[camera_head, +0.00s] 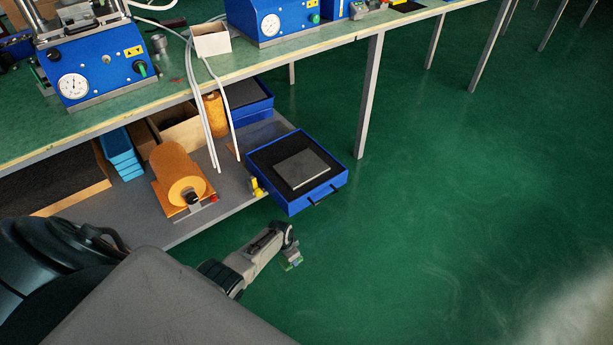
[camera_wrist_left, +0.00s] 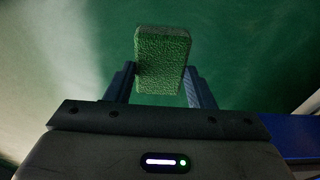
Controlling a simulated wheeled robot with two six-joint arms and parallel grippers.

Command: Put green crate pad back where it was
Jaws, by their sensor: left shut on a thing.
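The green crate pad (camera_wrist_left: 162,58) is a rough-textured green block, seen in the left wrist view. My left gripper (camera_wrist_left: 160,85) is shut on it, with one finger on each side and the pad standing out beyond the fingertips. In the head view my left gripper (camera_head: 291,260) is small and hangs over the green floor, in front of the shelf. A bit of the pad (camera_head: 296,265) shows at its tip. An open blue crate (camera_head: 300,204) with a dark lining and a flat grey plate inside lies beyond the gripper, apart from it. My right gripper is out of view.
The crate sits at the end of the lower shelf (camera_head: 165,232), under the bench top (camera_head: 180,88). An orange roll (camera_head: 178,165) and a second blue crate (camera_head: 250,113) share the shelf. Pale cables hang down to it. A bench leg (camera_head: 369,95) stands behind. The floor at right is clear.

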